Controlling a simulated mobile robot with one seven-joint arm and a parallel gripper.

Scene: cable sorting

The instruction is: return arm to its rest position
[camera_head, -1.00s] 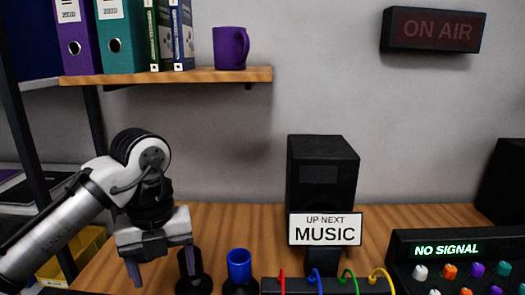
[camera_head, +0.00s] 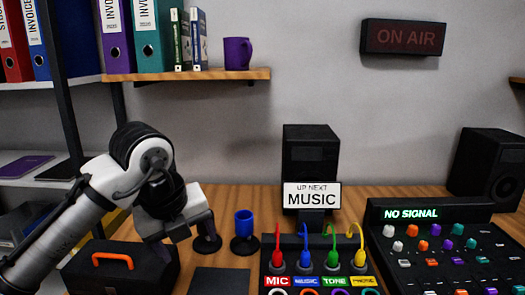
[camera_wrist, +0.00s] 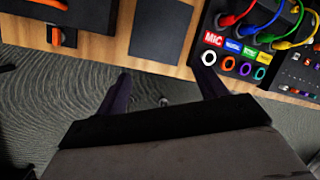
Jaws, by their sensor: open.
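My gripper (camera_head: 187,243) is at the left in the head view, pointing down over the desk, its jaws apart and nothing seen between them. In the wrist view its two dark fingers (camera_wrist: 161,72) are spread and empty above the grey floor, in front of the desk's edge. The red cable (camera_head: 277,243), blue cable (camera_head: 305,243), green cable (camera_head: 331,243) and yellow cable (camera_head: 358,243) stand in the labelled panel (camera_head: 266,285), right of my gripper. They also show at the top right of the wrist view.
A black toolbox (camera_head: 85,270) with an orange handle sits below my arm. A dark flat pad (camera_head: 218,283) lies in front. A mixer console (camera_head: 430,262) is at the right.

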